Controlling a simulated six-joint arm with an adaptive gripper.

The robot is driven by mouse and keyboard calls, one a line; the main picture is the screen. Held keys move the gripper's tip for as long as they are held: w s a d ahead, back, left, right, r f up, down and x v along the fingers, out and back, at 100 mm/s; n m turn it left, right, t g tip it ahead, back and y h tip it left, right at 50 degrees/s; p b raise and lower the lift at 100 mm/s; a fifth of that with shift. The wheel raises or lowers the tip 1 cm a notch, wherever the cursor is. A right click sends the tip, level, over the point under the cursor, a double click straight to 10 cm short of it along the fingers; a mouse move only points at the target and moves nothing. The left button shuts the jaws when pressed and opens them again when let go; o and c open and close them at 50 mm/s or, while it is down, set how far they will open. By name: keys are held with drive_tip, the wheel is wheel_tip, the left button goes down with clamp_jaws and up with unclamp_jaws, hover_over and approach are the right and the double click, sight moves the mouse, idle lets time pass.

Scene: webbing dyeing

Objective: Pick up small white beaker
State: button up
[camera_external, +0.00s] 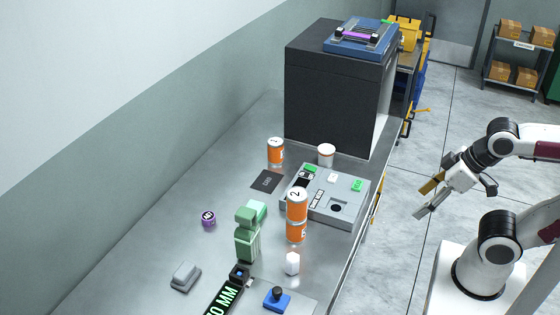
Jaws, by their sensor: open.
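A small white cup with a reddish-brown rim (326,155), which looks like the small white beaker, stands upright on the steel table. It is behind the grey device and in front of the dark cabinet. My gripper (427,199) is open and empty, held out over the floor to the right of the table. It is well apart from the cup and touches nothing.
A dark cabinet (338,95) rises behind. The table's left side (190,185) is mostly clear.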

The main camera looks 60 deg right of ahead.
drive_tip(key=m+t+h, duration=0.2)
drive_tip(key=t+h, duration=0.1)
drive_tip(key=t, duration=0.4)
hover_over(326, 156)
drive_tip(key=s+d, duration=0.1)
drive_tip(key=s, duration=0.4)
wheel_tip(326, 156, down, 14)
drive_tip(key=r, duration=0.1)
drive_tip(key=shift+s+d+f+t, duration=0.1)
drive_tip(key=shift+d+f+t, duration=0.15)
drive_tip(key=shift+f, duration=0.2)
drive_tip(key=shift+s+d+f+t, duration=0.1)
drive_tip(key=shift+d+f+t, duration=0.1)
drive_tip(key=shift+f, duration=0.2)
